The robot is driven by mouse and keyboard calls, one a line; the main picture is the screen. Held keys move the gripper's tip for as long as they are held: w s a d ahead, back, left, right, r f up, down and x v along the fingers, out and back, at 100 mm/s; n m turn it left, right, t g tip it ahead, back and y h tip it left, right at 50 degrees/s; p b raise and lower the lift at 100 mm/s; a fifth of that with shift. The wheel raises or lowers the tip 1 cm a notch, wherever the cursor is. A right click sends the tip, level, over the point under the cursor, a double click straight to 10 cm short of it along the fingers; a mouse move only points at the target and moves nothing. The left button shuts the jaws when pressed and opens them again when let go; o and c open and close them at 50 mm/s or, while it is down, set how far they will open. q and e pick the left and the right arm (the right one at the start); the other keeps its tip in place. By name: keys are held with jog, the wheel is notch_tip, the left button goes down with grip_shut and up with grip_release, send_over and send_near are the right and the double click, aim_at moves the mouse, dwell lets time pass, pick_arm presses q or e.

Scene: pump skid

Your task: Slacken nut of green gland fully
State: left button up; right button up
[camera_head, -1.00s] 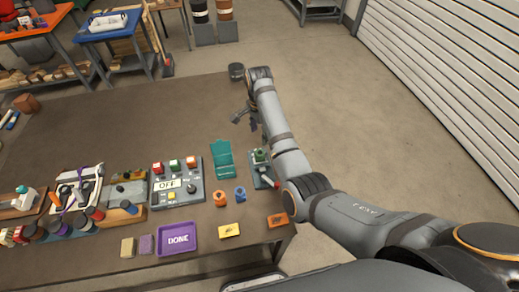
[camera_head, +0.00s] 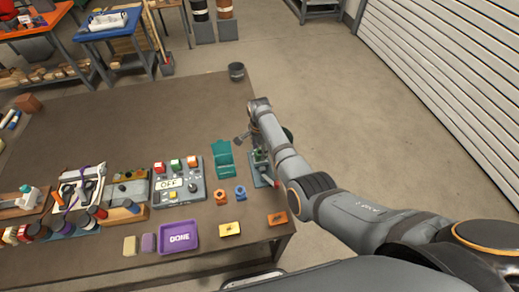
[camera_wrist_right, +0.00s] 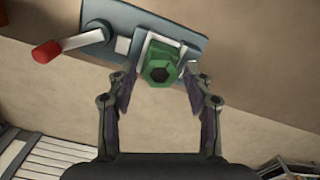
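The green gland (camera_wrist_right: 160,66) is in the right wrist view, its hexagonal nut with a dark centre facing the camera. It sits on a white block on a blue-grey plate (camera_wrist_right: 191,42). A lever with a red end (camera_wrist_right: 48,51) is on the same plate. My right gripper (camera_wrist_right: 158,92) is open, with one finger on each side of the nut; I see no clear contact. In the head view, my right gripper (camera_head: 248,139) is beside the gland's stand (camera_head: 261,171), and my arm partly hides it. My left gripper is not in view.
A panel reading OFF (camera_head: 179,184), orange and blue rings (camera_head: 240,192) and a purple DONE tray (camera_head: 178,238) are nearby. The table's right edge is close by; the far table top (camera_head: 150,115) is clear.

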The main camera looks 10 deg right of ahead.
jog(key=c, duration=0.9)
jog(key=shift+n, duration=0.3)
jog(key=shift+r+n+p, duration=0.1)
jog(key=shift+n+p, duration=0.75)
jog(key=shift+n, duration=0.25)
jog(key=n+p, duration=0.1)
jog(key=n, duration=0.3)
jog(key=shift+p, duration=0.35)
jog(key=n+p, duration=0.1)
jog(key=n, duration=0.5)
jog(key=shift+n, duration=0.4)
jog(key=n+p, duration=0.1)
jog(key=n, duration=0.5)
jog(key=shift+d, duration=0.1)
jog(key=shift+n, duration=0.3)
